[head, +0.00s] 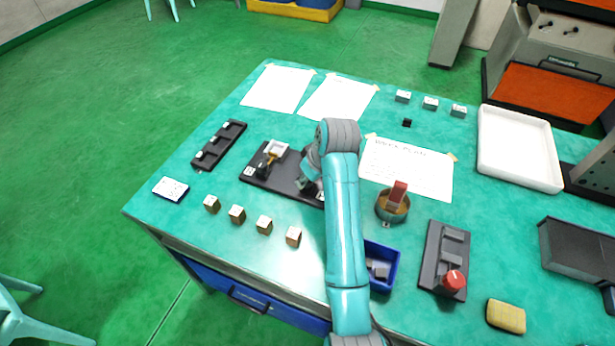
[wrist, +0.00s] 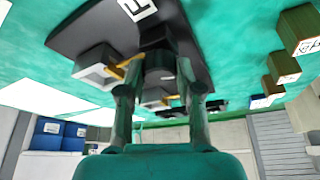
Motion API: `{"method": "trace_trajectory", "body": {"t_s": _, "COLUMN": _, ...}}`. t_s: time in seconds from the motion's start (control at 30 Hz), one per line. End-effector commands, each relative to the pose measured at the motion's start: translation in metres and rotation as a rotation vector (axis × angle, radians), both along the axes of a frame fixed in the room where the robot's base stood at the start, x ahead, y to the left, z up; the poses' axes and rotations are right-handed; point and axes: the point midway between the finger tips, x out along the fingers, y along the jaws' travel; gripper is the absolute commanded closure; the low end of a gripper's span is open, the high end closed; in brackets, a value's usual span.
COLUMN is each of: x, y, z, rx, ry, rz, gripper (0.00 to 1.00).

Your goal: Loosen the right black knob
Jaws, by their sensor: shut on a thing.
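A dark fixture plate (head: 262,184) lies on the teal bench, left of my arm in the head view. A left clamp with a white block (head: 276,149) and a black knob (head: 264,166) stands on it. My gripper (head: 310,187) is over the plate's right part, mostly hidden by my arm. In the wrist view my gripper (wrist: 160,62) is shut on a dark round knob (wrist: 159,72) between its fingers, the right black knob by its place. The plate (wrist: 198,30) shows behind it. A white block (wrist: 97,68) with a brass-coloured part sits beside the fingers.
Several small wooden blocks (head: 237,214) stand along the front edge. A round pot (head: 392,207) with a red piece, a blue bin (head: 393,267) and a dark fixture with a red knob (head: 453,281) are right of my arm. A black tray (head: 220,145) lies left.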

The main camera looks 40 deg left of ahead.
Motion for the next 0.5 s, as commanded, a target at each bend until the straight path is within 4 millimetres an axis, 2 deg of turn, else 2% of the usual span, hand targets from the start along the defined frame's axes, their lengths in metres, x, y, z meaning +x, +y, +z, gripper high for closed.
{"method": "trace_trajectory", "body": {"t_s": 0.2, "x": 0.0009, "y": -0.0005, "z": -0.0003, "rx": -0.001, "ry": 0.003, "rz": 0.156, "gripper": 1.0}}
{"method": "trace_trajectory", "body": {"t_s": 0.5, "x": 0.0011, "y": -0.0005, "z": -0.0009, "rx": -0.001, "ry": 0.002, "rz": 0.282, "gripper": 1.0}}
